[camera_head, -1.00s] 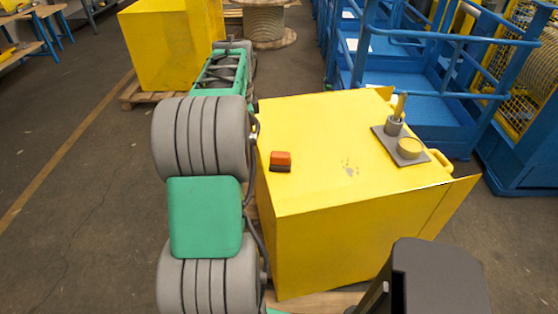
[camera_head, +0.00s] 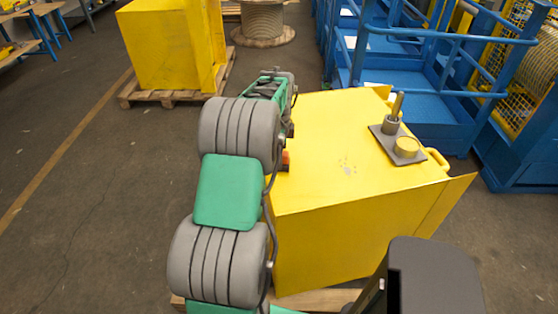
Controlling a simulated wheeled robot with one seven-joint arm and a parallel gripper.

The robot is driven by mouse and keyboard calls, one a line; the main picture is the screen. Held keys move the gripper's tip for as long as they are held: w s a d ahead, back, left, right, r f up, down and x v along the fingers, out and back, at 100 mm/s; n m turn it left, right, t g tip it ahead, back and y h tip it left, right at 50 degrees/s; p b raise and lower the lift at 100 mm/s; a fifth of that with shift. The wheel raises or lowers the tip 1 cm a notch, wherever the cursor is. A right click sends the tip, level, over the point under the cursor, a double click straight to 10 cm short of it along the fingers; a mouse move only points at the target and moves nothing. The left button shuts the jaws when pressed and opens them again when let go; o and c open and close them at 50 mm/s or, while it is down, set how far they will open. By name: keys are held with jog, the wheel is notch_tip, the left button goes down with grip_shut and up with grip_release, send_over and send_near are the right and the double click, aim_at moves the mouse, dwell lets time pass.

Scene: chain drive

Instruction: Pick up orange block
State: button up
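The small orange block (camera_head: 286,157) sits on top of the yellow cabinet (camera_head: 330,130), near its left edge. Only a narrow orange strip of it shows, with a dark part just below; my arm covers the rest. My green and grey arm rises along the cabinet's left side and passes in front of the block. My gripper's fingers cannot be made out; the arm's far end is hidden behind its own links.
A grey plate (camera_head: 382,146) with a lever and a round yellow knob stands at the cabinet top's right. Blue metal frames (camera_head: 420,100) stand behind right. Another yellow cabinet (camera_head: 165,50) stands on a pallet back left. Floor at the left is clear.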

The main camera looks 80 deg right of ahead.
grip_shut()
dwell(0.3)
jog(key=shift+r, duration=0.15)
jog(key=shift+d+r, duration=0.1)
jog(key=shift+r, duration=0.15)
notch_tip(320, 180, up, 3)
jog(key=shift+f, duration=0.2)
jog(key=w+a+r+b, duration=0.3)
jog(key=w+a+r, duration=0.4)
jog(key=a, duration=0.5)
notch_tip(320, 180, up, 3)
jog(key=shift+w+f, duration=0.15)
jog(key=shift+w, duration=0.1)
